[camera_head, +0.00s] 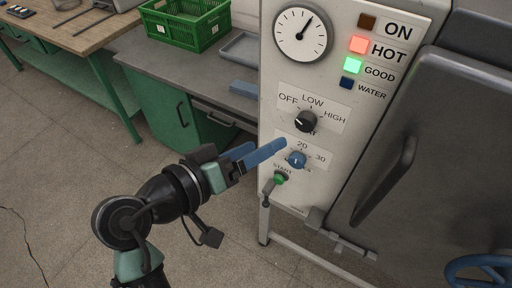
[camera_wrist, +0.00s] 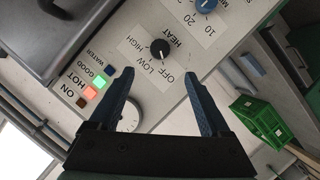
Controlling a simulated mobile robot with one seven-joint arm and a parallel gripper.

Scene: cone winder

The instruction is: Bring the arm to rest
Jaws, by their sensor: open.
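My gripper (camera_head: 268,147) is open in front of the white control panel (camera_head: 285,85), its blue fingers pointing toward it. In the wrist view my gripper (camera_wrist: 159,76) has its two fingers spread apart with nothing between them. The black heat knob (camera_head: 306,121) is on the panel, above and right of the fingertips in the head view; in the wrist view the heat knob (camera_wrist: 160,48) shows beyond the fingertips. The blue timer knob (camera_head: 297,160) is just right of the fingers. Whether a finger touches the panel I cannot tell.
The HOT lamp (camera_head: 359,45) glows red and the GOOD lamp (camera_head: 353,64) green. A green start button (camera_head: 281,179) and a lever sit below. A grey door with a handle (camera_head: 388,180) is on the right. A green crate (camera_head: 186,22) stands on the bench. Floor at left is clear.

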